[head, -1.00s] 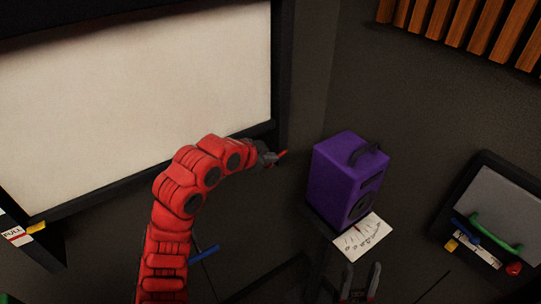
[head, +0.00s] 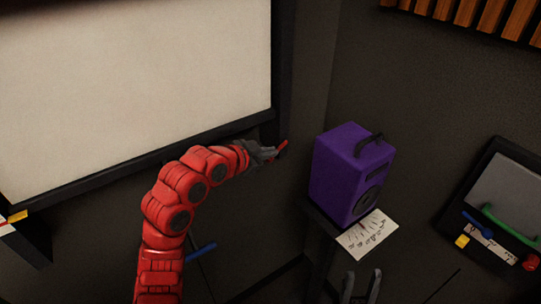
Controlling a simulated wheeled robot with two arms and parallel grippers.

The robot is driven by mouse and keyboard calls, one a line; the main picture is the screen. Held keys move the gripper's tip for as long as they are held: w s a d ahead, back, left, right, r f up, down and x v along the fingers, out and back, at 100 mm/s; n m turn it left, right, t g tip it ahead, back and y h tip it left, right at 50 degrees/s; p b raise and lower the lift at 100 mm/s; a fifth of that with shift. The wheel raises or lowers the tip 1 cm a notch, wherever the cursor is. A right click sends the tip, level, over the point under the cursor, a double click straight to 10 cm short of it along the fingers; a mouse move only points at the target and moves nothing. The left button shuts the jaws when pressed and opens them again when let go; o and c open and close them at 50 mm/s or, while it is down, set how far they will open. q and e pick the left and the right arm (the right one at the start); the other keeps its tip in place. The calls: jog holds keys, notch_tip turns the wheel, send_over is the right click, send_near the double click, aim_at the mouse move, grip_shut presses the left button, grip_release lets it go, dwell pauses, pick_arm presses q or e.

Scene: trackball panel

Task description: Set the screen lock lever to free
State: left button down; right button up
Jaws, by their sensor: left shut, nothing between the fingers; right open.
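A small red lever (head: 283,146) shows at the right end of the screen's lower edge, tilted up to the right. It looks like the screen lock lever; its base and any marks are hidden or too small to read. My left gripper (head: 268,153) is shut with nothing between its fingers. Its tips are right beside the red lever, and I cannot tell whether they touch it. My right gripper (head: 362,285) is open and empty at the bottom edge, below the purple box.
A large pale screen (head: 130,90) in a dark frame fills the upper left. A purple box (head: 345,175) with a marked white card (head: 367,235) stands right of the lever. A blue handle (head: 201,252) is beside my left arm. A panel with a green handle (head: 510,225) is at right.

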pick_arm(q)
notch_tip(320, 180, down, 7)
jog(key=w+d+n+t+h+b, duration=0.2)
jog(key=t+h+b, duration=0.5)
jog(key=b, duration=2.9)
jog(key=n+t, duration=0.1)
jog(key=t, duration=0.2)
jog(key=shift+d+f+n+b, duration=0.2)
jog(key=shift+d+n+b, duration=0.1)
jog(key=shift+n+b, duration=0.1)
